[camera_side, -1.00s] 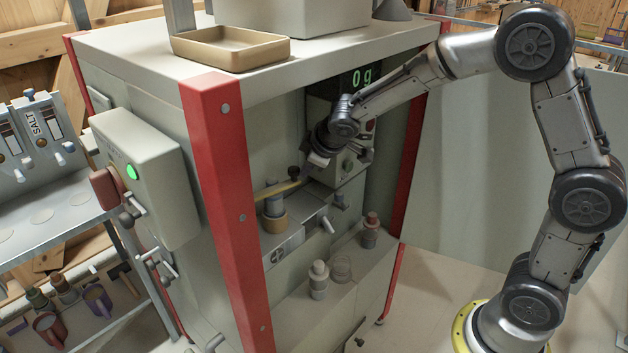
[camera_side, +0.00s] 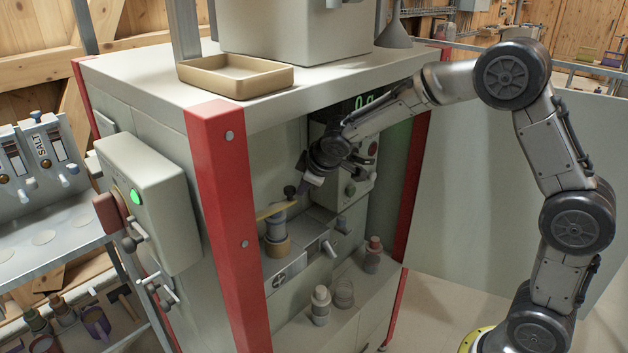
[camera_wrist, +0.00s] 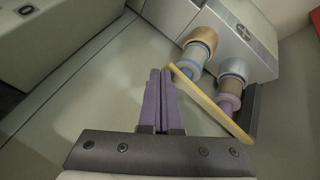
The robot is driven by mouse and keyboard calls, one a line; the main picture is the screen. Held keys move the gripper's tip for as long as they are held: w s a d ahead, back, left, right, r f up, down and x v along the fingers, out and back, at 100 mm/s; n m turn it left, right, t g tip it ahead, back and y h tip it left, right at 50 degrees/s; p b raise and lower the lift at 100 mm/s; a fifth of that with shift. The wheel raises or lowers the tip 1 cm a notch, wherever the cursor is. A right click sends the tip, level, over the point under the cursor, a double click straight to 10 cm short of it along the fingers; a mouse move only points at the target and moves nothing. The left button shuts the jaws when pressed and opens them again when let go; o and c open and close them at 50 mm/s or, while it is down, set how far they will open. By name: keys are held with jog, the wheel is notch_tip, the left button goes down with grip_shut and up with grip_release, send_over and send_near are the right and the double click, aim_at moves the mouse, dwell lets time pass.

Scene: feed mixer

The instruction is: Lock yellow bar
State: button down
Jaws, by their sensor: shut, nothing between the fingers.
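The yellow bar (camera_side: 274,211) is inside the machine's recess, over a pale cylinder with a tan base (camera_side: 277,245). In the wrist view the yellow bar (camera_wrist: 212,102) runs diagonally, just right of my fingers and across in front of two round posts. In the wrist view my gripper's purple fingers (camera_wrist: 160,76) are together and empty, with the tips close to the bar's upper end. I cannot tell whether they touch it.
A red corner post (camera_side: 232,215) stands left of the recess opening. A grey box with a display (camera_side: 345,160) is behind my wrist. A lever with a pale handle (camera_side: 329,249) sticks out below. Small bottles (camera_side: 320,304) stand on the lower shelf.

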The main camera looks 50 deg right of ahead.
jog(key=s+d+r, duration=0.2)
jog(key=s+r, duration=0.6)
jog(key=s, duration=0.1)
jog(key=shift+d, duration=0.4)
